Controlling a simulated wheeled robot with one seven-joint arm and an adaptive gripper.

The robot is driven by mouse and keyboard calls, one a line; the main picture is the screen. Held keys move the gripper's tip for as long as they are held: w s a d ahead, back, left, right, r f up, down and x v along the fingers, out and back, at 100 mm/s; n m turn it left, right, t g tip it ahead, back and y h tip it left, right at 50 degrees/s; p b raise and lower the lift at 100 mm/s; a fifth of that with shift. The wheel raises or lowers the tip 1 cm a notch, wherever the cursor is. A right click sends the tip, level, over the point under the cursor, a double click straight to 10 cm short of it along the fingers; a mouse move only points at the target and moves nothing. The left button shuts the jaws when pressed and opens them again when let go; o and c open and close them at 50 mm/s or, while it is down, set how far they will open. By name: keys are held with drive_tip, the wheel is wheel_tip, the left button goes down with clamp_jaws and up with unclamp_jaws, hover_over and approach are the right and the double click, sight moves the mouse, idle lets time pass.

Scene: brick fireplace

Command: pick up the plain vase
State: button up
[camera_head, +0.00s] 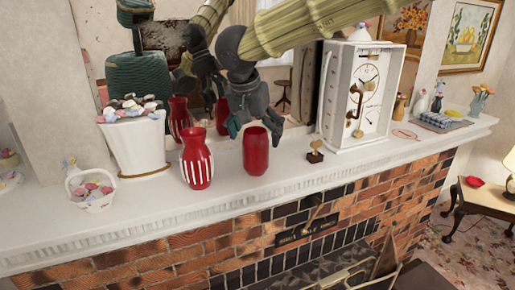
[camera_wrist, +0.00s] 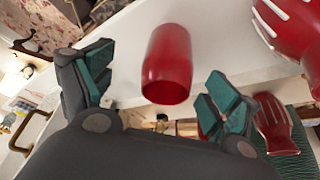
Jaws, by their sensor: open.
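The plain red vase (camera_head: 256,150) stands upright on the white mantel, right of a red vase with white stripes (camera_head: 196,160). My gripper (camera_head: 258,124) is open and sits just above and behind the plain vase in the head view. In the wrist view, the plain vase (camera_wrist: 167,65) shows beyond and between the open fingers (camera_wrist: 155,90), with its rim towards me. No contact with it is visible. The striped vase (camera_wrist: 290,30) is at the upper right of the wrist view, and its mirror reflection appears lower down.
A white clock (camera_head: 358,98) and a small brown-gold object (camera_head: 315,152) stand to the right of the plain vase. A white flower pot (camera_head: 138,140) and a small basket (camera_head: 92,190) are on the left. A mirror is behind. The mantel's front edge (camera_head: 270,187) drops to the brick fireplace.

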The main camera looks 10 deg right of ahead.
sight(250, 135)
drive_tip(key=shift+f, duration=0.4)
drive_tip(key=shift+w+a+f+p, duration=0.2)
drive_tip(key=shift+w+f, duration=0.2)
drive_tip(key=shift+f, duration=0.15)
drive_tip(key=shift+w+a+f+p, duration=0.2)
drive_tip(key=shift+w+f, duration=0.2)
drive_tip(key=shift+f, duration=0.15)
drive_tip(key=shift+d+f+p, duration=0.35)
drive_tip(key=shift+d+p, duration=0.15)
drive_tip(key=x, duration=0.1)
drive_tip(key=p+x, duration=0.1)
drive_tip(key=x, duration=0.2)
drive_tip(key=shift+w+a, duration=0.3)
drive_tip(key=shift+s+d, duration=0.15)
drive_tip(key=shift+d, duration=0.1)
drive_tip(key=shift+a, duration=0.15)
drive_tip(key=c, duration=1.4)
